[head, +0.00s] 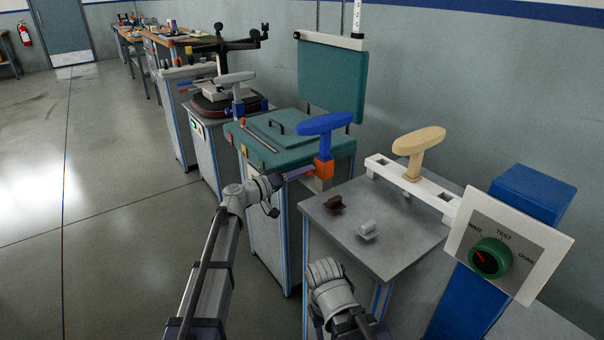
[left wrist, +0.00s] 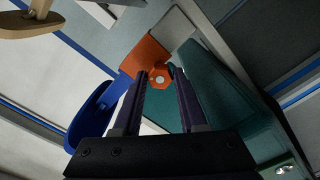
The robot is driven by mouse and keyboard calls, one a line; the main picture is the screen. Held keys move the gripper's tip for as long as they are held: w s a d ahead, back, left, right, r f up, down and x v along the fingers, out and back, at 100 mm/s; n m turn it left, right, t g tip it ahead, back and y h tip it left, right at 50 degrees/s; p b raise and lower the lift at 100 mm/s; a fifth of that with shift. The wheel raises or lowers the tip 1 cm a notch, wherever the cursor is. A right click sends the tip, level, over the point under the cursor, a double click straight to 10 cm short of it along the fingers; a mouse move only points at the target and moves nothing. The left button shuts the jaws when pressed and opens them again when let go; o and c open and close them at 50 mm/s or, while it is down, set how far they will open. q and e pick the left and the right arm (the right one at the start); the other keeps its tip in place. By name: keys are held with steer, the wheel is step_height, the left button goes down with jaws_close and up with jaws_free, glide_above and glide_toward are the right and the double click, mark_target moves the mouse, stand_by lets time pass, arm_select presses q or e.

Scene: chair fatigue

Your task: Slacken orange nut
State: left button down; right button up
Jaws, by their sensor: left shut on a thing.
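The orange nut (left wrist: 158,78) is a small hexagonal piece with a pale centre, in front of an orange block (left wrist: 147,55). In the head view the orange block (head: 323,168) carries a blue armrest (head: 325,123) on top. My left gripper (head: 309,171) reaches it from the left. In the left wrist view the dark fingertips (left wrist: 159,77) stand on both sides of the nut, shut on it. The nut itself is hidden behind the fingers in the head view. My right arm shows at the bottom, but its gripper fingers are not visible.
A panel with a green knob (head: 490,257) is at right. A teal-topped bench (head: 290,160) lies behind the left gripper. Open floor lies left.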

arm_select(q)
steer(key=n, duration=2.2)
steer(key=shift+n, duration=0.3)
stand_by(0.3)
steer(key=shift+c, duration=2.3)
jaws_free()
steer(key=v, duration=0.8)
